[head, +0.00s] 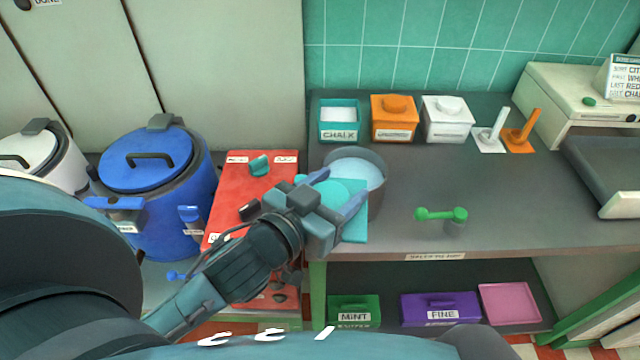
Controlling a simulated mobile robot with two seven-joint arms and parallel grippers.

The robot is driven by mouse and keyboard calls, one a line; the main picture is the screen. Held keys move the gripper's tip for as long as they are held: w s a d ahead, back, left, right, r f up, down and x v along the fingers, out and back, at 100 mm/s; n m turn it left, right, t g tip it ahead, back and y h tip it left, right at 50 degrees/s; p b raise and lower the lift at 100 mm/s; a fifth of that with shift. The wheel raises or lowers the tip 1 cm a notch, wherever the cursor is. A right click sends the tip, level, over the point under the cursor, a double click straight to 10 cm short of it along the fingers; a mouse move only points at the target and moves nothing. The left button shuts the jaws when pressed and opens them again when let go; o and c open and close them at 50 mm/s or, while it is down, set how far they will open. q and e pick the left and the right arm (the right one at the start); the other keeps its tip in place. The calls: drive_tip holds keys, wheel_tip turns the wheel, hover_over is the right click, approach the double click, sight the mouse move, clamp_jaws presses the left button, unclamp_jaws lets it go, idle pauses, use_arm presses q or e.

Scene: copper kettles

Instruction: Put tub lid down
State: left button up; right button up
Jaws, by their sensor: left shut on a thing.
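My left gripper (338,192) is shut on a flat teal lid (356,230), which matches the teal tub in colour. The gripper hides much of the lid. In the picture they overlap the near side of a grey pot (376,160) with pale blue contents; I cannot tell how high the lid is above the counter. The teal tub (340,134) labelled CHALK stands open at the back of the dark counter (400,235), with white contents showing. My right gripper is not in view.
A lidded orange tub (394,120) and a lidded white tub (447,121) stand right of the teal one. Left are a red unit (240,187) and a blue kettle (150,165).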

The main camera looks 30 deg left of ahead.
use_arm(q)
drive_tip(key=d+r+m+g+h, duration=0.3)
drive_tip(key=d+r+m+h, duration=0.3)
drive_tip(key=d, duration=0.3)
drive_tip(key=w+d+f+m+g+h, duration=0.4)
drive_tip(key=g+h, duration=0.1)
drive_tip(key=shift+f+g, duration=0.15)
drive_tip(key=shift+g, duration=0.15)
drive_tip(key=shift+w+d, duration=0.1)
